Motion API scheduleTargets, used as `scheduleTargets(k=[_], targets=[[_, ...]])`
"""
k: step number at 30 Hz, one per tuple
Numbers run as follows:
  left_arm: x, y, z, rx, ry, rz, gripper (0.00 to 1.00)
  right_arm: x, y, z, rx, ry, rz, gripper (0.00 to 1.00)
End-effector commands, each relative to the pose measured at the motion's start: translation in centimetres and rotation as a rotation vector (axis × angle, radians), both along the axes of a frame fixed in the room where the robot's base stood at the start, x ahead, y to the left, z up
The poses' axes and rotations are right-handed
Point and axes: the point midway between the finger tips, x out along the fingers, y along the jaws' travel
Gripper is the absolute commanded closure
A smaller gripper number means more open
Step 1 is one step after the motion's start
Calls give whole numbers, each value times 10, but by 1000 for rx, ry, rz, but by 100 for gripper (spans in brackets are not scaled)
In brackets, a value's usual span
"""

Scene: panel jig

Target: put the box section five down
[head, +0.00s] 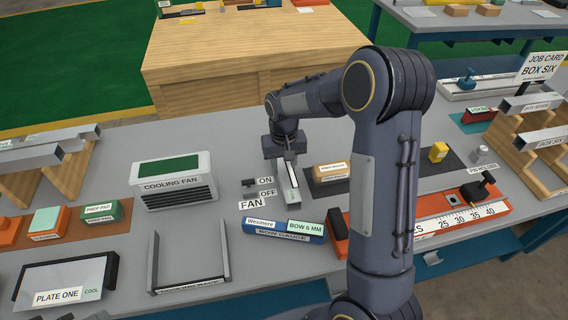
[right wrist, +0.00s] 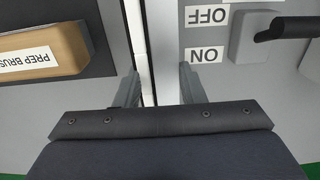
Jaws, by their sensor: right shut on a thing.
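My right gripper (head: 290,156) points down over the grey bench and is shut on a narrow light-grey box section (head: 289,188). In the right wrist view the gripper (right wrist: 158,88) has one finger on each side of the pale bar (right wrist: 137,40), which runs up out of the picture. The section lies lengthwise between the fan switch and the prep brush, at or just above the bench; I cannot tell if it touches. Its own label is not readable. My left gripper is not in view.
The fan switch (head: 249,183) is left of the section, the prep brush (head: 331,170) right, and the blue bow gauge (head: 283,231) in front. The cooling fan (head: 174,184) stands further left. A wooden rack (head: 511,125) holds bars at right, by a job card (head: 540,66) reading BOX SIX.

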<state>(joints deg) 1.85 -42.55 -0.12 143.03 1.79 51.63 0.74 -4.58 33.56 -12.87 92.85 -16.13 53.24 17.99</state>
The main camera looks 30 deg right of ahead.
Motion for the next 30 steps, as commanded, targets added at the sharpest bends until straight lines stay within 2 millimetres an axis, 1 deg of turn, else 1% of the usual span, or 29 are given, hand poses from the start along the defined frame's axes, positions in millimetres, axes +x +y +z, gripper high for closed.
scheduleTargets(k=[4,8,9,13,14,23,24,26,29,30], targets=[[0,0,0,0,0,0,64,0,0,1,0,-2,0,95],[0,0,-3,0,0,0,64,0,0,-3,0,-1,0,95],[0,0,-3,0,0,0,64,0,0,-3,0,-1,0,61],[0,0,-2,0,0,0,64,0,0,-2,0,-1,0,44],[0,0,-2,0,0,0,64,0,0,-2,0,-1,0,42],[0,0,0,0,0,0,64,0,0,1,0,-1,0,42],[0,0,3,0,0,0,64,0,0,4,0,-2,0,42],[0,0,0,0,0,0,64,1,0,9,0,-4,-1,42],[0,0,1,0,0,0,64,1,0,26,0,-6,0,42],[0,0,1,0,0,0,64,1,0,35,0,-7,0,42]])
